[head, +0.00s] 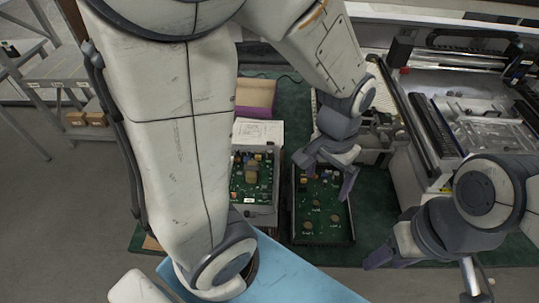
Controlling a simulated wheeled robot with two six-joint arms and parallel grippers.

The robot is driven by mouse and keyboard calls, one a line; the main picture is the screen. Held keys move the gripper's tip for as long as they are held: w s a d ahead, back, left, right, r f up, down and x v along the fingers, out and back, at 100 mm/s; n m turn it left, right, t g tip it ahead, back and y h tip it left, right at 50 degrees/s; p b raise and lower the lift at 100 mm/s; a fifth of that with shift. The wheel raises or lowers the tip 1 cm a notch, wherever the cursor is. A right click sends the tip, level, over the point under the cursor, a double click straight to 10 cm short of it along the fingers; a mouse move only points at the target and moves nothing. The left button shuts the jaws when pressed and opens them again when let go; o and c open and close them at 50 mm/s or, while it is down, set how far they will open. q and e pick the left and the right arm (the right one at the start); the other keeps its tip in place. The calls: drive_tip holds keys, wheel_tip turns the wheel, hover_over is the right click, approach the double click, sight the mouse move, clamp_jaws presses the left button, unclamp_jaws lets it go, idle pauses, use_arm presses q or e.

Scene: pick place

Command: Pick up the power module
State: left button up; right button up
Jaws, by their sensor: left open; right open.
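No part is clearly recognisable as the power module. A black tray (299,232) holds a green board with several round, labelled parts. To its left, an open grey case (262,213) holds a green circuit board (240,190) with a brownish block (252,171) and small components. My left gripper (325,172) is open and empty, pointing down over the upper part of the tray; whether it touches anything is unclear. My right gripper (394,248) is open, with nothing visible in it, right of the tray and partly hidden by its own wrist.
A dark green mat (285,90) covers the bench. A light machine with rails (480,128) stands at the right. White papers (262,133) and a tan and purple block (256,97) lie behind the case. A blue surface (290,278) is in front. Shelves (60,72) stand left.

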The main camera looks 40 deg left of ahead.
use_arm(q)
drive_tip(key=w+a+f+n+p, duration=0.1)
drive_tip(key=a+f+n, duration=0.1)
drive_tip(key=a, duration=0.6)
drive_tip(key=w+a+f+n+p, duration=0.1)
drive_tip(key=w+a+f+n, duration=0.1)
drive_tip(key=a, duration=0.6)
drive_tip(key=w+a+f+n+p, duration=0.2)
drive_tip(key=a+f+n, duration=0.2)
drive_tip(key=a, duration=0.5)
drive_tip(key=shift+w+f+n+y, duration=0.15)
drive_tip(key=shift+f+n+y, duration=0.05)
drive_tip(key=shift+n+y, duration=0.1)
hover_over(252, 163)
wheel_tip(252, 163, down, 4)
drive_tip(key=shift+f+p, duration=0.2)
drive_tip(key=shift+p, duration=0.2)
drive_tip(key=shift+f+p, duration=1.05)
drive_tip(key=shift+f, duration=1.85)
clamp_jaws()
use_arm(e)
wheel_tip(252, 163, up, 8)
